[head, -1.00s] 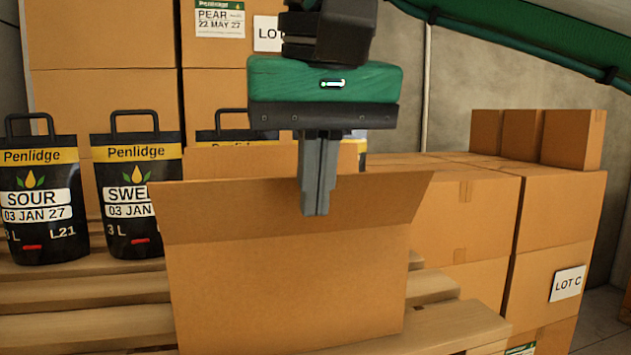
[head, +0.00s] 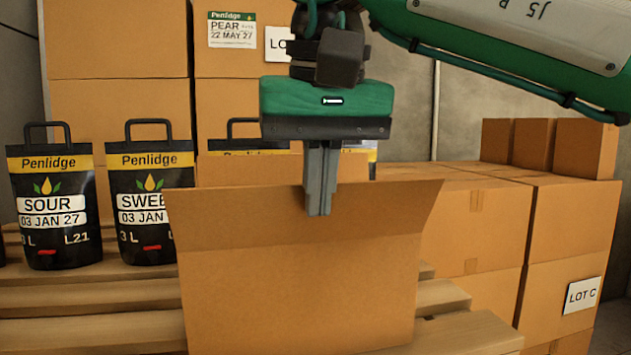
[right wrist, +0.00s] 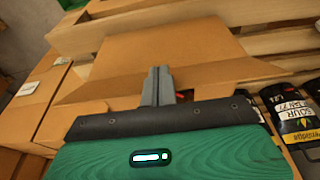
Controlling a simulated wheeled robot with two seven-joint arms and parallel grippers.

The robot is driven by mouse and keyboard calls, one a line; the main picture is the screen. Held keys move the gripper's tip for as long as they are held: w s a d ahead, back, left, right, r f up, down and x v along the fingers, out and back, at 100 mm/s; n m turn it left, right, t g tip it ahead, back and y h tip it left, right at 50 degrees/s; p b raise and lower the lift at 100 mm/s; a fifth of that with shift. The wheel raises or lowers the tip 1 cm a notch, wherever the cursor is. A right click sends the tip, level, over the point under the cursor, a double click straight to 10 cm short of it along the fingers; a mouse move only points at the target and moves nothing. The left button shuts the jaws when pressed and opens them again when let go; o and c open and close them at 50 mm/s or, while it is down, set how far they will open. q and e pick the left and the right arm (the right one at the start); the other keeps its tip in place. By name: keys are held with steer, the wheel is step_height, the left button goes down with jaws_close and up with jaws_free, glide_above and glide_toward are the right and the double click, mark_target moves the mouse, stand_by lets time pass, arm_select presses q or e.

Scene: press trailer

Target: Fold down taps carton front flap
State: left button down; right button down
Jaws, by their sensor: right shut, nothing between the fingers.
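The taps carton (head: 300,295) is an open brown box standing on the wooden slats in the head view. Its front flap (head: 250,215) stands up and leans outward along the front top edge. A back flap (head: 240,170) stands up behind it. My right gripper (head: 319,212) is shut and empty, pointing down, with its fingertips in front of or against the front flap; I cannot tell if they touch. In the right wrist view the shut fingers (right wrist: 158,85) overlap the flap (right wrist: 200,76), with the carton's front face (right wrist: 170,50) beyond. My left gripper is out of view.
Black Penlidge pouches labelled SOUR (head: 55,205) and SWEET (head: 148,200) stand left of the carton on the slats (head: 90,335). Another pouch (head: 240,135) is partly hidden behind. Stacked cartons (head: 110,40) rise at the back, and a LOT C stack (head: 565,240) stands at the right.

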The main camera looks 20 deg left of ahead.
steer(key=shift+w+f, duration=0.1)
step_height(320, 180, up, 14)
steer(key=shift+a, duration=0.15)
stand_by(0.4)
steer(key=shift+w, duration=0.2)
